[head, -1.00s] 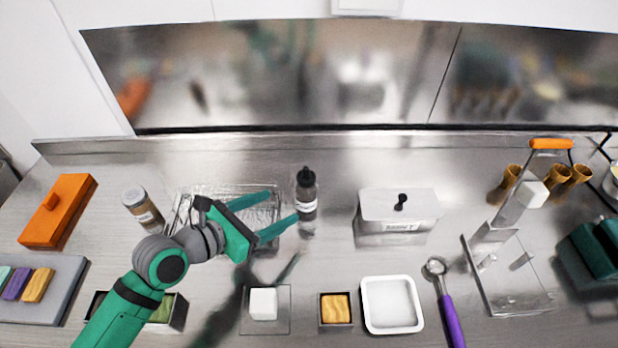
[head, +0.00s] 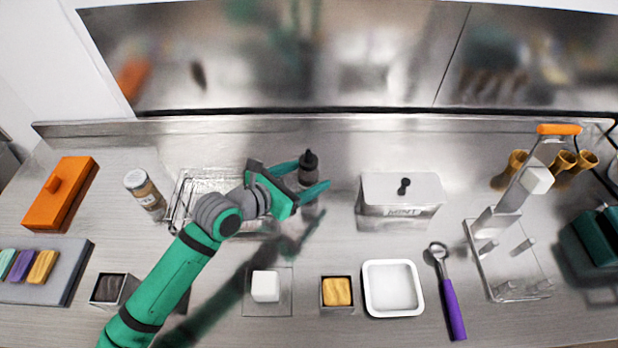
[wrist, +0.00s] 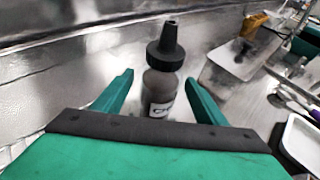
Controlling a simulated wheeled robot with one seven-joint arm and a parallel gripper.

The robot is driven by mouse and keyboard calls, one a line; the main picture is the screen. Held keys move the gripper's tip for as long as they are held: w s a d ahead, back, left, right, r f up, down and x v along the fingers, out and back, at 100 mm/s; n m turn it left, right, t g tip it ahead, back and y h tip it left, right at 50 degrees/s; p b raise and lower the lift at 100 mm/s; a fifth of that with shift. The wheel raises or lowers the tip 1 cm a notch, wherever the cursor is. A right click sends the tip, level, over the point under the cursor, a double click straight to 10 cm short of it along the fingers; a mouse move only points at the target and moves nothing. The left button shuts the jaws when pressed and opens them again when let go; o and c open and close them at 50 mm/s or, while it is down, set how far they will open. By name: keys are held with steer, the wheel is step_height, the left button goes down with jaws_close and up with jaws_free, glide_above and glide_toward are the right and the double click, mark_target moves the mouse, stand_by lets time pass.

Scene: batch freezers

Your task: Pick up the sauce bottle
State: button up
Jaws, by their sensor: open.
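The sauce bottle (head: 309,166) is dark with a black nozzle cap and stands upright on the steel counter, left of the metal lidded tub. In the head view its lower part is hidden behind my gripper (head: 321,176). My gripper is open, with one green finger to each side of the bottle. In the wrist view the bottle (wrist: 164,85) stands between the two spread fingers, with its white label facing me. I cannot tell whether either finger touches it.
A wire basket (head: 183,190) sits left of the bottle, partly behind my arm. The lidded tub (head: 400,190) stands to the right. A white tray (head: 366,296), a small box of yellow food (head: 337,291) and a glass plate (head: 286,307) with a white cube lie in front.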

steer(key=shift+w+d+f, duration=0.2)
steer(key=shift+w+d, duration=0.1)
steer(key=c, duration=1.1)
steer(key=shift+c, duration=0.2)
steer(key=shift+r, duration=0.1)
step_height(320, 180, up, 17)
steer(key=shift+r, duration=0.45)
steer(key=shift+w, duration=0.1)
